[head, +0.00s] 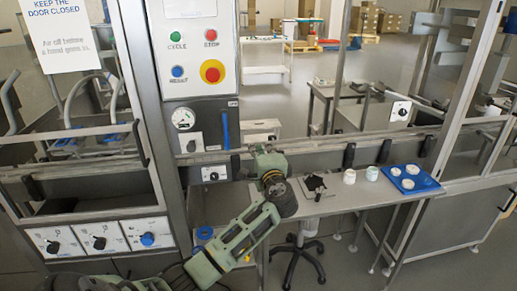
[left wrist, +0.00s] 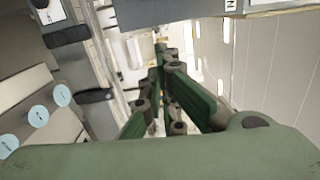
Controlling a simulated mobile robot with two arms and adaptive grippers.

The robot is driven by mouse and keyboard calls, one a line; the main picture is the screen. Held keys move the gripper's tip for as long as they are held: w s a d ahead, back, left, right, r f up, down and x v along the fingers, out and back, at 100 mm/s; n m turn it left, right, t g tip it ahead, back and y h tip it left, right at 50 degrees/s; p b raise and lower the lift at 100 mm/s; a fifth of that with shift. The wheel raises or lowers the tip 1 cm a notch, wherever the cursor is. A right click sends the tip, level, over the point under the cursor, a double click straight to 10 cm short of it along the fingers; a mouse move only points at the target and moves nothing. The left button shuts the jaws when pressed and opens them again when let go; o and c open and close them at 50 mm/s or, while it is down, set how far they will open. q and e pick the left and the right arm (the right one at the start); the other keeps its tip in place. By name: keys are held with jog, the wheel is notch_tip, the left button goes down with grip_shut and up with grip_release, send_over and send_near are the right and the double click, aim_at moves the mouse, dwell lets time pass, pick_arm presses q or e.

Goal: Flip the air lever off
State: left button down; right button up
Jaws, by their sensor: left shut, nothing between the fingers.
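A blue lever (head: 225,130) hangs upright on the grey machine panel, to the right of a round gauge (head: 183,118). It looks like the air lever, but I see no label that confirms it. My left gripper (head: 266,158) is right of and a little below the lever, apart from it in the picture, near the rail. Its fingertips are hard to make out in the head view. In the left wrist view the green fingers (left wrist: 160,62) are closed together with nothing between them. I cannot identify the lever in that view. My right gripper is out of view.
A control box (head: 200,50) with coloured buttons is above the gauge. A grey rail (head: 330,143) runs across behind a worktable with white jars (head: 349,176) and a blue tray (head: 411,181). Knob panels (head: 100,240) are at lower left. A stool (head: 298,258) stands below.

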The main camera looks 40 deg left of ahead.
pick_arm(q)
jog(key=s+b+v, duration=0.1)
jog(key=b+v, duration=0.1)
jog(key=v, duration=0.6)
jog(key=shift+a, duration=0.45)
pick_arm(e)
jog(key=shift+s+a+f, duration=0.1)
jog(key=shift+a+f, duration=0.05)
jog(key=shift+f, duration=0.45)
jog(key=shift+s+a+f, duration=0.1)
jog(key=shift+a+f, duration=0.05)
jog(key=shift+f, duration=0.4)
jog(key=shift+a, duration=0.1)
